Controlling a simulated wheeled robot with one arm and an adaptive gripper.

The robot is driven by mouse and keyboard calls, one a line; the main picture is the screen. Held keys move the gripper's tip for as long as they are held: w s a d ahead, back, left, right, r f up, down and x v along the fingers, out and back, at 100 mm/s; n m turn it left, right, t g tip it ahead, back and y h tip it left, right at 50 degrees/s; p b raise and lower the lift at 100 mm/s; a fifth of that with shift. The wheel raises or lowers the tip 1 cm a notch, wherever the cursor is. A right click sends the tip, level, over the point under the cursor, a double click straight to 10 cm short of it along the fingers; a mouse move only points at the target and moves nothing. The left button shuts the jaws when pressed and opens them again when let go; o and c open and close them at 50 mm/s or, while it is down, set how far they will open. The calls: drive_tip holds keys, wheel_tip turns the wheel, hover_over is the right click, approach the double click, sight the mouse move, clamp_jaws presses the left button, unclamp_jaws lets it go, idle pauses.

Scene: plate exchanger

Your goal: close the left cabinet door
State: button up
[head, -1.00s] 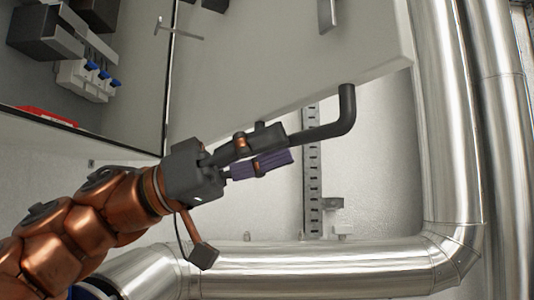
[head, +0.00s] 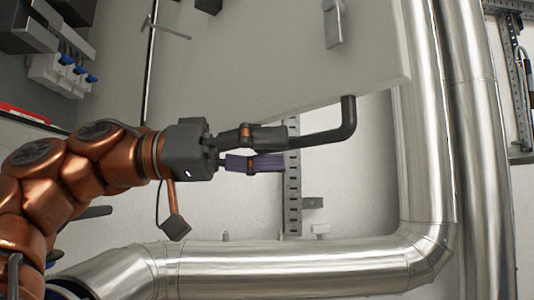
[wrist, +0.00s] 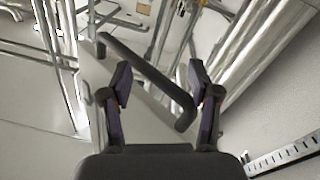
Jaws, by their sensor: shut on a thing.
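The left cabinet door (head: 300,65) is a pale grey panel across the upper middle of the head view. It stands open, its lower edge slanting up to the right. A black bent bar handle (head: 347,118) hangs at its lower right. My gripper (head: 285,150), with dark and purple fingers, is shut on the handle. In the wrist view the handle (wrist: 140,65) runs diagonally between the fingers of my gripper (wrist: 160,75). The fingers partly hide the handle in the head view.
The open cabinet interior with white breakers and blue switches (head: 60,75) is at left. Thick silver pipes run along the bottom (head: 290,268) and up the right side (head: 430,150), close to the door's edge. A perforated metal rail (head: 292,190) is on the wall below the door.

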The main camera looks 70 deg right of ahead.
drive_tip(key=w+a+r+m+g+h, duration=0.1)
drive_tip(key=a+r+g, duration=0.3)
drive_tip(key=r, duration=0.7)
drive_tip(key=shift+w+m, duration=0.4)
drive_tip(key=shift+w, duration=0.4)
drive_tip(key=s+d+f+n+t, duration=0.2)
drive_tip(key=d+f+t, duration=0.15)
drive_tip(key=f, duration=0.55)
drive_tip(key=w+d+f+y+p, duration=0.1)
drive_tip(key=w+d+f+p, duration=0.3)
drive_tip(key=w+p, duration=0.3)
drive_tip(key=shift+f, duration=0.5)
drive_tip(key=shift+t, duration=0.25)
